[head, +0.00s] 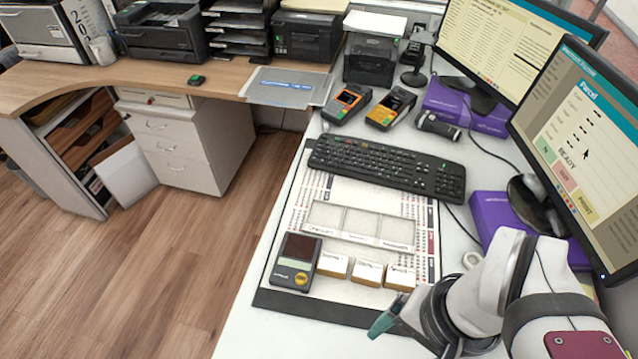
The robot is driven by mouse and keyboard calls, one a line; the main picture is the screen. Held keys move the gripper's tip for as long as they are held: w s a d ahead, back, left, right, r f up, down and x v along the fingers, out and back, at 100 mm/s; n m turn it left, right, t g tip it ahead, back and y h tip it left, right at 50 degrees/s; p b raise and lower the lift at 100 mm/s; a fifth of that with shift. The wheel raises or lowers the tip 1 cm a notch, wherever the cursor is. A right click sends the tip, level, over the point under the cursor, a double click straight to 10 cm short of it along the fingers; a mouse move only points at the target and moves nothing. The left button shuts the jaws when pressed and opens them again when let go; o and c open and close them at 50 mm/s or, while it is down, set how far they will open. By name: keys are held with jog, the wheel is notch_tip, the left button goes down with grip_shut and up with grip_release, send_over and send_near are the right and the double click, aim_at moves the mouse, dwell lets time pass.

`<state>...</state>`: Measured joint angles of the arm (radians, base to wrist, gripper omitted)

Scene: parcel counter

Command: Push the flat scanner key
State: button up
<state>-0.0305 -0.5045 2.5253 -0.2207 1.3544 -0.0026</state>
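A flat dark grey scanner (290,268) lies on the counter mat, at its near left. It has a dark reddish window at its far end and a small yellow round key (301,279) near its front right. My gripper (382,322) is at the lower right of the head view, over the near edge of the mat. It is to the right of the scanner and apart from it. One teal-tipped finger shows; the rest of the gripper is hidden by my wrist, so its opening cannot be told.
Several small labelled cardboard boxes (367,273) stand right of the scanner, between it and my arm. A shallow three-part tray (342,235) lies behind them, then a black keyboard (385,166). A monitor (590,160) and a purple box (490,212) stand at the right.

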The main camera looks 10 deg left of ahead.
aim_at(301, 278)
jog(key=w+a+n, duration=0.2)
jog(key=w, duration=0.1)
jog(key=w+a+f+n, duration=0.1)
jog(key=w+a+n, duration=0.1)
jog(key=w, duration=0.1)
jog(key=w+a+f+n+h, duration=0.1)
jog(key=w+a+n, duration=0.1)
jog(key=shift+w+a, duration=0.1)
jog(key=shift+w, duration=0.3)
jog(key=c, duration=0.5)
jog(key=w+a+f+n, duration=0.1)
jog(key=a, duration=0.2)
jog(key=w+a+f+n, duration=0.2)
jog(key=a, duration=0.1)
jog(key=w+a+f+n, duration=0.1)
jog(key=a+f+n, duration=0.1)
jog(key=a, duration=0.1)
jog(key=shift+w+a+h, duration=0.1)
jog(key=shift+w+h, duration=0.3)
jog(key=c, duration=0.5)
jog(key=shift+n, duration=0.7)
jog(key=a+f, duration=0.2)
jog(key=a, duration=0.1)
jog(key=shift+w+f, duration=0.25)
jog(key=shift+w, duration=0.05)
grip_shut()
notch_tip(301, 278, down, 7)
jog(key=shift+f, duration=0.2)
